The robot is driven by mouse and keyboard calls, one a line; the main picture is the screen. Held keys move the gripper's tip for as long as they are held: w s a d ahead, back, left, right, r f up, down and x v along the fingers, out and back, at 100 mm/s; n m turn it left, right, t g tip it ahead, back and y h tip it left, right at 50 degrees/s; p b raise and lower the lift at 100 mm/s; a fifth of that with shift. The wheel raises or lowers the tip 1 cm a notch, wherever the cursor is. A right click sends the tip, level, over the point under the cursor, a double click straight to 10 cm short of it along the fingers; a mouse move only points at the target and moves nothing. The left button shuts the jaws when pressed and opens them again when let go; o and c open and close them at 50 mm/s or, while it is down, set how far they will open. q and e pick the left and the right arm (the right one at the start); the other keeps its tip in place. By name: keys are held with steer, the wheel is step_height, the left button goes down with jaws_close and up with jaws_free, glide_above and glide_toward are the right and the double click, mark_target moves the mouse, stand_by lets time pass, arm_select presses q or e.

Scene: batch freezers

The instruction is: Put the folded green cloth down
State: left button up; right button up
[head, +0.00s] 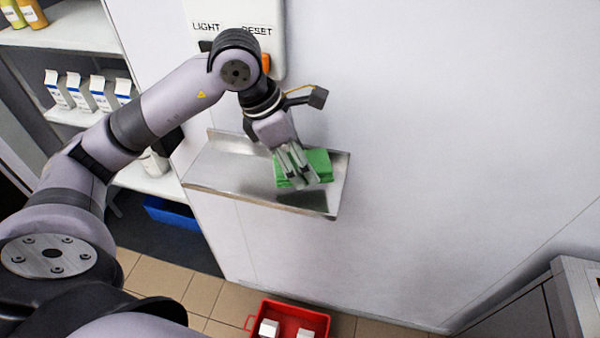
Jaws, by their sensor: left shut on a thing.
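The folded green cloth (319,164) is in my left gripper (297,184), over the right part of a metal wall shelf (225,173). The gripper points down and its fingers are shut on the cloth, covering part of it. A dark shadow lies on the shelf just below the cloth, so the cloth looks slightly above the surface; whether any edge touches cannot be told. My right gripper is not in view.
A panel (270,15) marked LIGHT and RESET is on the wall above the shelf. Racks with white cartons (80,92) stand at left. A blue bin (172,213) and a red crate (322,318) holding white boxes are below. The shelf's left part is bare.

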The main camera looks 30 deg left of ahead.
arm_select(q)
steer(key=shift+f, duration=0.7)
step_height(320, 180, down, 3)
steer(key=shift+f+p, duration=0.1)
steer(key=shift+p, duration=0.2)
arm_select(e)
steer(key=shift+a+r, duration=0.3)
arm_select(q)
steer(key=shift+f+b, duration=0.25)
steer(key=shift+b, duration=0.05)
steer(key=o, duration=1.1)
steer(key=shift+r, duration=0.1)
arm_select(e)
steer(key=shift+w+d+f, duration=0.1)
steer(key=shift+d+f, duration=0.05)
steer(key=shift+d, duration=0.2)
